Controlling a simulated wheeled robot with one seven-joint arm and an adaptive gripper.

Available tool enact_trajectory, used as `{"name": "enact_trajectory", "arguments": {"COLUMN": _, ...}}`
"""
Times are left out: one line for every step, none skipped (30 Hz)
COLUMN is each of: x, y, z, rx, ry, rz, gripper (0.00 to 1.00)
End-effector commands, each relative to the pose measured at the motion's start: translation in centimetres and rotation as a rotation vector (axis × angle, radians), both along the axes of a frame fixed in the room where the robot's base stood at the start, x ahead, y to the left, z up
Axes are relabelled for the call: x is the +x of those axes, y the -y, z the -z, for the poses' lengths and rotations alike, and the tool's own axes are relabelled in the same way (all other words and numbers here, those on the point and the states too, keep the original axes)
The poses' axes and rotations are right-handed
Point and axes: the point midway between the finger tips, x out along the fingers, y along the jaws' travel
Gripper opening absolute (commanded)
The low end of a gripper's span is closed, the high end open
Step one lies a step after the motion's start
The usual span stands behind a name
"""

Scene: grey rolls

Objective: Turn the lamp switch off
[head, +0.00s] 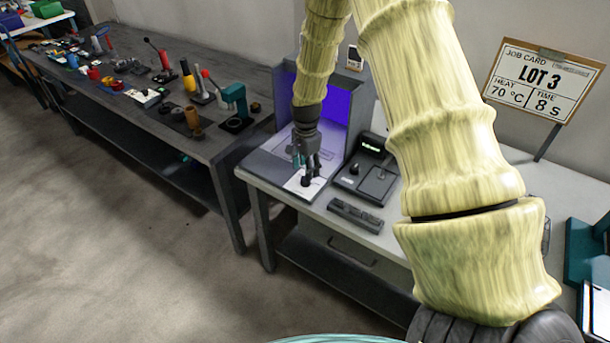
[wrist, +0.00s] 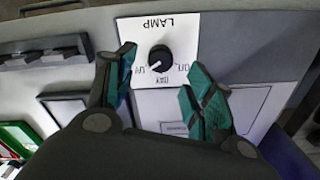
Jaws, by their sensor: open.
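The lamp switch (wrist: 160,58) is a round black knob on a white plate (wrist: 183,28) marked LAMP in the wrist view. Labels reading UV, DAY and OFF sit around it. A pale mark on the knob seems to point toward UV. My gripper (wrist: 158,66) is open, with its teal fingertips on either side of the knob, apparently not touching it. In the head view my gripper (head: 306,168) is low over the white plate (head: 298,183), hiding the knob. The booth (head: 345,108) behind it glows blue-violet inside.
A dark device with a small green display (head: 372,147) stands right of the booth. A dark grey bar-shaped holder (head: 355,216) lies at the table's front edge. A job card sign (head: 540,82) stands at right. A long dark bench (head: 130,42) with many tools is at left.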

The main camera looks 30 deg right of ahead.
Motion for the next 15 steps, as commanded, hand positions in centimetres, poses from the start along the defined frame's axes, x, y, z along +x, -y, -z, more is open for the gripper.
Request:
{"name": "enact_trajectory", "arguments": {"x": 0.0, "y": 0.0, "z": 0.6, "rx": 0.000, "ry": -0.003, "rz": -0.001, "gripper": 0.53}}
{"name": "enact_trajectory", "arguments": {"x": 0.0, "y": 0.0, "z": 0.9, "rx": 0.000, "ry": -0.002, "rz": -0.001, "gripper": 0.53}}
{"name": "enact_trajectory", "arguments": {"x": 0.0, "y": 0.0, "z": 1.4, "rx": 0.000, "ry": -0.002, "rz": -0.001, "gripper": 0.53}}
{"name": "enact_trajectory", "arguments": {"x": 0.0, "y": -0.1, "z": 1.8, "rx": 0.001, "ry": -0.001, "rz": -0.001, "gripper": 0.53}}
{"name": "enact_trajectory", "arguments": {"x": 0.0, "y": -0.1, "z": 2.1, "rx": 0.001, "ry": -0.001, "rz": -0.001, "gripper": 0.53}}
{"name": "enact_trajectory", "arguments": {"x": 0.0, "y": -0.1, "z": 2.5, "rx": 0.001, "ry": -0.001, "rz": -0.002, "gripper": 0.53}}
{"name": "enact_trajectory", "arguments": {"x": 0.0, "y": -0.2, "z": 2.8, "rx": 0.001, "ry": -0.002, "rz": -0.003, "gripper": 0.53}}
{"name": "enact_trajectory", "arguments": {"x": 0.1, "y": -0.2, "z": 3.1, "rx": 0.001, "ry": -0.002, "rz": -0.003, "gripper": 0.53}}
{"name": "enact_trajectory", "arguments": {"x": 0.1, "y": -0.2, "z": 3.4, "rx": 0.001, "ry": -0.002, "rz": -0.004, "gripper": 0.53}}
{"name": "enact_trajectory", "arguments": {"x": 0.1, "y": -0.2, "z": 3.7, "rx": 0.000, "ry": -0.001, "rz": -0.004, "gripper": 0.53}}
{"name": "enact_trajectory", "arguments": {"x": 0.1, "y": -0.2, "z": 3.8, "rx": 0.000, "ry": 0.000, "rz": -0.004, "gripper": 0.53}}
{"name": "enact_trajectory", "arguments": {"x": 0.1, "y": -0.2, "z": 4.1, "rx": 0.000, "ry": 0.000, "rz": -0.004, "gripper": 0.53}}
{"name": "enact_trajectory", "arguments": {"x": 0.1, "y": -0.2, "z": 4.3, "rx": 0.000, "ry": 0.000, "rz": -0.004, "gripper": 0.53}}
{"name": "enact_trajectory", "arguments": {"x": 0.1, "y": -0.2, "z": 4.4, "rx": 0.000, "ry": 0.000, "rz": -0.004, "gripper": 0.53}}
{"name": "enact_trajectory", "arguments": {"x": 0.1, "y": -0.2, "z": 4.5, "rx": 0.000, "ry": 0.000, "rz": -0.004, "gripper": 0.53}}
